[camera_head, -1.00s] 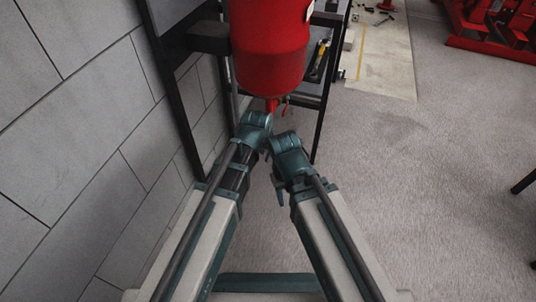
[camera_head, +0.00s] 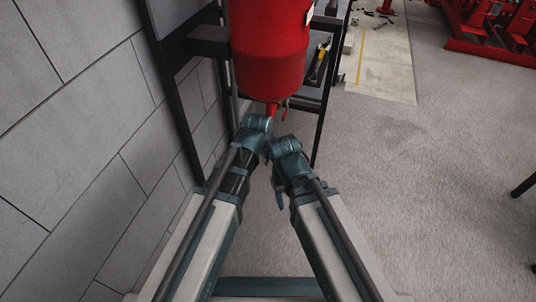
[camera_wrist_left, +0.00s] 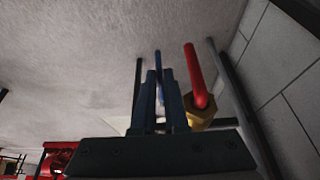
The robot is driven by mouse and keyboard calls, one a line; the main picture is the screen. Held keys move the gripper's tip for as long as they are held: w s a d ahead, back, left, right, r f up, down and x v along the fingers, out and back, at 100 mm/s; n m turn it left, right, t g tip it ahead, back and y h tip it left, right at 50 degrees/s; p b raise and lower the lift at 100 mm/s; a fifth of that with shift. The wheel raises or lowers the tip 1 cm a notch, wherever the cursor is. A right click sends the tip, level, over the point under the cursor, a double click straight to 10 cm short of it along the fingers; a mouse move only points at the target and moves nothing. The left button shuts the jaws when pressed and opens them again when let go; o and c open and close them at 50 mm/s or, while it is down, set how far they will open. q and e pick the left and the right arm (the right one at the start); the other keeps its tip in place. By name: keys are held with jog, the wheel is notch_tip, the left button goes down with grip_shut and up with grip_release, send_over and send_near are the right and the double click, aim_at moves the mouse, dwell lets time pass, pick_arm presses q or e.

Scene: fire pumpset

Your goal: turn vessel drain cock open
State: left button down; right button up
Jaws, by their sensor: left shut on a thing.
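The red vessel (camera_head: 268,60) hangs above my arms in the head view, with a small red fitting (camera_head: 271,108) under it. In the left wrist view a brass body (camera_wrist_left: 207,116) with a red arm (camera_wrist_left: 194,72) sits just right of my left gripper (camera_wrist_left: 159,82). My left fingers are shut on a thin blue lever (camera_wrist_left: 158,61) that shows between them and beyond their tips. Its joint with the brass body is hidden. In the head view my left wrist is just below the vessel. My right wrist is close beside it; its fingers do not show clearly.
A grey block wall (camera_head: 80,150) stands close on the left. Black stand posts (camera_head: 172,95) flank the vessel, and a dark shelf with tools (camera_head: 318,62) is behind it. Open floor (camera_head: 420,190) lies to the right. Red pump equipment (camera_head: 495,25) is at the far right.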

dwell(0.8)
pick_arm(q)
jog(key=r+g+p, duration=0.2)
jog(key=p, duration=0.1)
jog(key=shift+w+d+y, duration=0.1)
jog(key=shift+w+y, duration=0.25)
jog(key=shift+y, duration=0.05)
jog(key=shift+s+r+g+p, duration=0.1)
jog(key=shift+r+g+p, duration=0.25)
jog(key=shift+g+p, duration=0.4)
jog(key=shift+s, duration=0.1)
jog(key=c, duration=0.9)
grip_release()
jog(key=shift+c, duration=0.2)
jog(key=shift+r, duration=0.15)
